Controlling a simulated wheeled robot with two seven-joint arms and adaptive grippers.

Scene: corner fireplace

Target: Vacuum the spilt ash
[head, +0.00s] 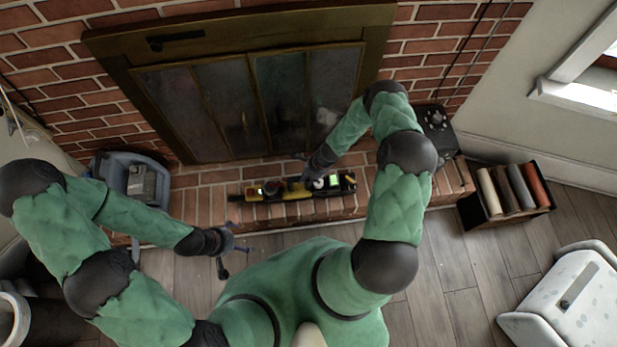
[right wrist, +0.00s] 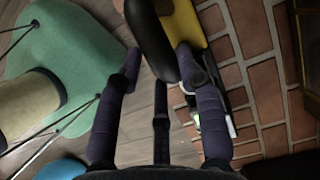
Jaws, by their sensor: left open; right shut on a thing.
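A yellow and black tool (head: 264,190), which looks like a handheld vacuum, lies along the brick hearth (head: 212,205) in front of the fireplace doors. My right gripper (head: 303,172) is at the tool, partly hidden by my forearm. In the right wrist view, my gripper's fingers (right wrist: 158,62) are around a black, rounded handle-like part (right wrist: 150,38) beside a yellow part (right wrist: 185,25). My left gripper (head: 228,252) is open and empty, over the floor in front of the hearth. I cannot make out any ash in these views.
A grey-blue tub (head: 118,165) stands at the hearth's left end. A black box of coloured rolls (head: 504,193) and a dark device (head: 438,130) are at the right. A white spotted unit (head: 575,305) stands at lower right. The wooden floor (head: 455,265) between is clear.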

